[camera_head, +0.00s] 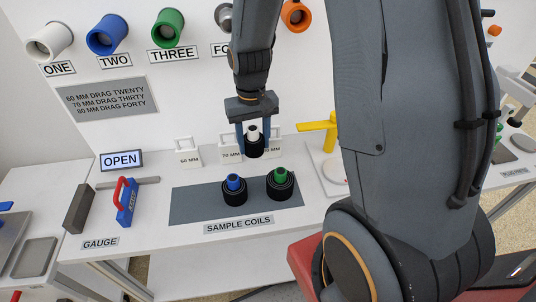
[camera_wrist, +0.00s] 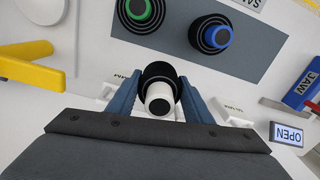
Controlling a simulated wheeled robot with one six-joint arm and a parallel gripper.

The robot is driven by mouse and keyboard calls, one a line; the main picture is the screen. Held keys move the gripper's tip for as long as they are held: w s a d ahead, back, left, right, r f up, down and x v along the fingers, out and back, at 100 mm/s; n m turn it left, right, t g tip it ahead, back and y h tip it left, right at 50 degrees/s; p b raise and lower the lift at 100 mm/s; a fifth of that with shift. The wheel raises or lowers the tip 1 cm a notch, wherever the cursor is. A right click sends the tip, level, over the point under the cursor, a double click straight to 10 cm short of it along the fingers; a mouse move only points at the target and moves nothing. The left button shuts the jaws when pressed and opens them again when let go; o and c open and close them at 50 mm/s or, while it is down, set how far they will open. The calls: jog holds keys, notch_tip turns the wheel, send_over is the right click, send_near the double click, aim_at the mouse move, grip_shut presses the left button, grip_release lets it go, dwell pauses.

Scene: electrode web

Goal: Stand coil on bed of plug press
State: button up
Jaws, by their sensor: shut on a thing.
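My gripper (camera_head: 254,150) is shut on a black coil (camera_head: 255,149) with a white core, holding it upright above the back edge of the sample mat. In the wrist view the held coil (camera_wrist: 160,75) sits between the two blue fingers, its white core towards the camera. A press-like stand with a yellow arm (camera_head: 318,125) and a white base (camera_head: 322,168) with a round pad stands to the right of my gripper.
The grey sample coils mat (camera_head: 190,207) holds a blue-cored coil (camera_head: 234,190) and a green-cored coil (camera_head: 280,183). White marked blocks (camera_head: 188,152) stand behind. A blue gauge with a red handle (camera_head: 126,201) and an OPEN sign (camera_head: 121,159) are at left. Coloured spools line the wall.

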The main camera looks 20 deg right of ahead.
jog(key=shift+f+p, duration=0.85)
jog(key=shift+f, duration=3.2)
jog(key=shift+f, duration=0.1)
jog(key=o, duration=1.2)
